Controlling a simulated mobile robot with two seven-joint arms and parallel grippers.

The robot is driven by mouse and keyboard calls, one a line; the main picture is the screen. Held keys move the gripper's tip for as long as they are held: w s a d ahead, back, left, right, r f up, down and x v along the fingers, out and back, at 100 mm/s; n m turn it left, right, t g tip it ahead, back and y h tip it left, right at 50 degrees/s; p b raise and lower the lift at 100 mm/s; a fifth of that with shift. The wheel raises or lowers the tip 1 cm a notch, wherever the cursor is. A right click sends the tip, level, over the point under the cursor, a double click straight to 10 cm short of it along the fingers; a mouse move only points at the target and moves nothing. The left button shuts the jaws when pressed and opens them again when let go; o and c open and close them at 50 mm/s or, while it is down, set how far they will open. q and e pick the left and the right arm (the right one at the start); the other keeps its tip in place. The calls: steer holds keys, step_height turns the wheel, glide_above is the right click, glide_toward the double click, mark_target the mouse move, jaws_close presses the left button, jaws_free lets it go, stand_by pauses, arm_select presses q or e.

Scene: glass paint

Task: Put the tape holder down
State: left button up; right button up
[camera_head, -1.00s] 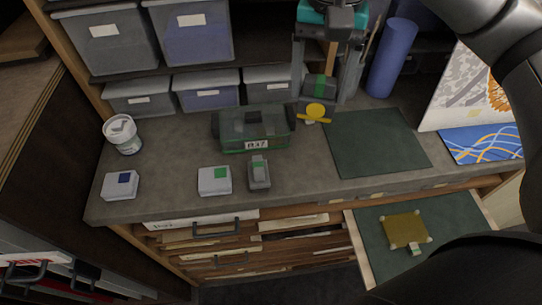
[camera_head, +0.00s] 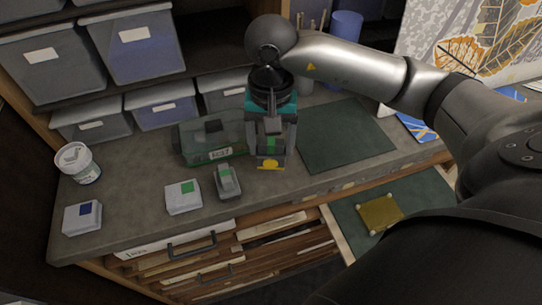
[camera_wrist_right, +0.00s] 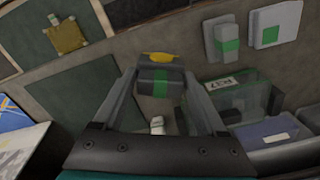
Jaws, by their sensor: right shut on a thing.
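The tape holder (camera_head: 271,146) is dark grey with a green band and a yellow piece at its lower end. My right gripper (camera_head: 271,155) comes down from above and is shut on it, one finger on each side. In the right wrist view, the tape holder (camera_wrist_right: 160,82) sits between the fingertips of the gripper (camera_wrist_right: 160,90), with the yellow piece (camera_wrist_right: 158,57) beyond them. It is over the grey counter (camera_head: 130,215), between the green box and the dark mat. I cannot tell whether it touches the counter. My left gripper is not in view.
A clear green box (camera_head: 210,155) stands close to the left. A grey block with a green band (camera_head: 228,182), a white block with a green patch (camera_head: 183,197) and a white tub (camera_head: 77,163) stand on the counter. The dark green mat (camera_head: 345,140) is bare.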

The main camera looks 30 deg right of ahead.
mark_target(271, 159)
steer(key=shift+f, duration=2.25)
steer(key=shift+f, duration=0.15)
steer(key=o, duration=1.4)
step_height(271, 159, up, 12)
steer(key=shift+r, duration=0.2)
